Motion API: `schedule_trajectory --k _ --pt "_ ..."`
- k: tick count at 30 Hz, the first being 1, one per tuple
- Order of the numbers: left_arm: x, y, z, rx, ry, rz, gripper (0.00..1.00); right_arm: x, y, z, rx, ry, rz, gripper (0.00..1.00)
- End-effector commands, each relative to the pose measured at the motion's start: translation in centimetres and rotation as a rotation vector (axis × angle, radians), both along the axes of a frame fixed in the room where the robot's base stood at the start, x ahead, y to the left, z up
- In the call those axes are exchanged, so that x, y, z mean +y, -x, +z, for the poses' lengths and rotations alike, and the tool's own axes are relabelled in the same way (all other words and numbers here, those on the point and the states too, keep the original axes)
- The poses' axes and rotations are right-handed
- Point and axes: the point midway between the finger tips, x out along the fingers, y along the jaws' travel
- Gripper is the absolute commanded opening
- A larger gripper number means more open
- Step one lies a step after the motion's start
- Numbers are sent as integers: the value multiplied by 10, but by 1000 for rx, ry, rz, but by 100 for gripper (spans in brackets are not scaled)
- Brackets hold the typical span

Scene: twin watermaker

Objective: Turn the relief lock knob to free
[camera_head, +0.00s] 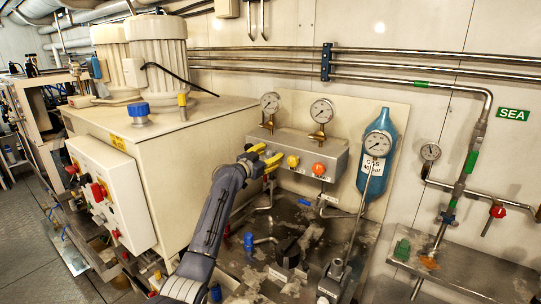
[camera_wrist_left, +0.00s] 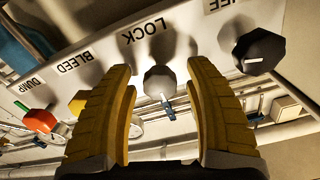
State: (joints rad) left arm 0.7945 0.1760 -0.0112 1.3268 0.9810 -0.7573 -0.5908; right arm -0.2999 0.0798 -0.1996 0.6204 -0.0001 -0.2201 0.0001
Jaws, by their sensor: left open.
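The relief lock knob (camera_wrist_left: 160,83) is light grey and faceted, under the upside-down word LOCK on a pale panel in the left wrist view. A small blue piece shows by its edge. My left gripper (camera_wrist_left: 162,85) is open, its two yellow fingers on either side of the knob, with gaps visible on both sides. In the head view my left gripper (camera_head: 266,157) is at the left end of the grey valve block (camera_head: 290,148) and hides the lock knob there. I cannot tell the knob's setting. My right gripper is not in view.
Beside the lock knob are a black knob (camera_wrist_left: 258,52), a yellow BLEED knob (camera_head: 293,161) and a red-orange DUMP knob (camera_head: 319,169). Two gauges (camera_head: 321,111) stand above the block. A blue cylinder (camera_head: 379,165) is to its right, and a large beige cabinet (camera_head: 185,150) to its left.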

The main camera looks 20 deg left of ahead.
Motion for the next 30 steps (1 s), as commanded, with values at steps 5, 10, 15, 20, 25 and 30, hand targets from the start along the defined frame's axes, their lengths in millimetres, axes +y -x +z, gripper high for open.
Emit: schedule_trajectory --k 5,10,15,20,25,30 --pt "-1 -3 0 0 0 0 53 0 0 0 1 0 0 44" --pt "-1 -3 0 0 0 0 53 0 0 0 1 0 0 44" --pt "-1 -3 0 0 0 0 44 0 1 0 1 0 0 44" --pt "-1 -3 0 0 0 0 25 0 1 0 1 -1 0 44" --pt "-1 -3 0 0 0 0 6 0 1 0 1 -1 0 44" --pt "-1 -3 0 -1 0 0 0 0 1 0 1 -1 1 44"
